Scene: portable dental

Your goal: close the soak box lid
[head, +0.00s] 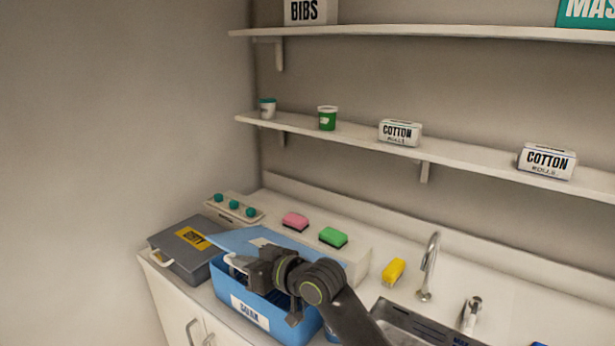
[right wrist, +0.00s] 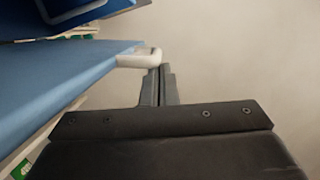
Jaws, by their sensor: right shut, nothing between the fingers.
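The blue soak box (head: 236,297), with a white "SOAK" label, stands on the counter. Its blue lid (head: 232,239) is partly raised at a slant over the box, leaving a gap at the front. My right gripper (head: 238,262) is at the front of the box by the lid's edge, with its arm crossing the box's right side. In the right wrist view the shut, empty fingers (right wrist: 160,84) are beside the white handle (right wrist: 141,58) at the end of the blue lid (right wrist: 65,85); I cannot tell whether they touch. My left gripper is not in view.
A grey case (head: 182,250) stands close left of the box. A control panel (head: 234,208), a pink sponge (head: 295,221) and a green sponge (head: 333,237) are behind it. A yellow sponge (head: 393,271), faucet (head: 429,265) and sink (head: 415,325) are to the right.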

